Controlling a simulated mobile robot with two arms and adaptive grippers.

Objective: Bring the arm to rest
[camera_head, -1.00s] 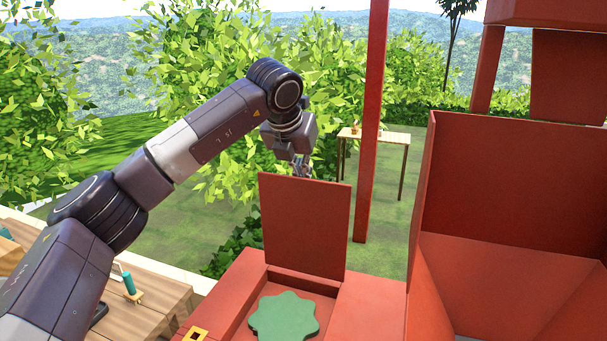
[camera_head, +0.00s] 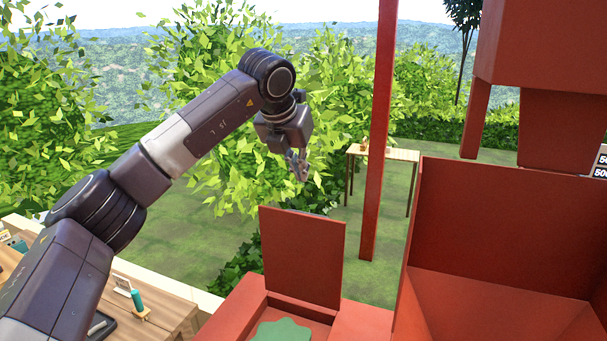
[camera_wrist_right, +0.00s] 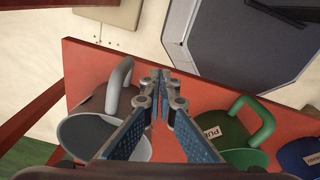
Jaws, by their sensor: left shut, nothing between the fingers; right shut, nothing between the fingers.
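My left arm (camera_head: 195,140) reaches in from the left in the head view. Its gripper (camera_head: 302,176) hangs in the air above the upright red lid panel (camera_head: 302,258), apart from it, shut and empty. My right gripper (camera_wrist_right: 160,78) shows in the right wrist view, its blue-padded fingers together with nothing between them. It is over a red surface (camera_wrist_right: 195,92) that bears a grey scoop-like container (camera_wrist_right: 100,135) and a green one (camera_wrist_right: 240,140). The right arm does not show in the head view.
A red box with a green wavy-edged piece (camera_head: 282,331) is below the left gripper. A red post (camera_head: 379,130) and a large red hopper (camera_head: 500,215) stand to the right. A wooden table (camera_head: 150,300) is at lower left. A blue container (camera_wrist_right: 300,157) is at right.

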